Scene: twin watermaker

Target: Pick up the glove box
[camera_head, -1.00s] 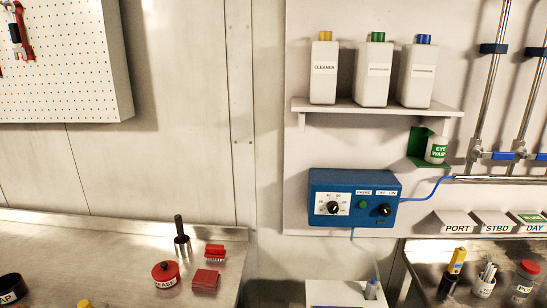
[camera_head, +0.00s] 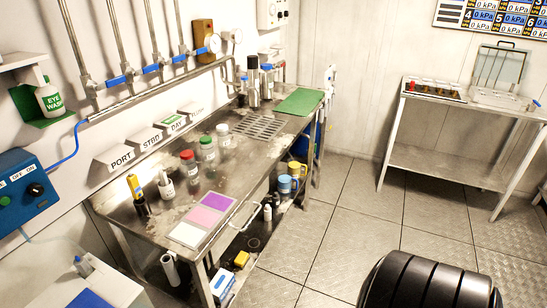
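A white and blue box (camera_head: 223,286) stands on the lower shelf under the steel bench, near its front left end. It may be the glove box, but its label is too small to read. A small yellow item (camera_head: 241,259) lies just behind it. Neither of my grippers is in view.
The steel bench (camera_head: 130,213) carries several capped jars (camera_head: 189,163), coloured cards (camera_head: 207,216) and a green mat (camera_head: 299,101). A second table (camera_head: 440,157) stands at the back right. The tiled floor (camera_head: 345,205) between them is open.

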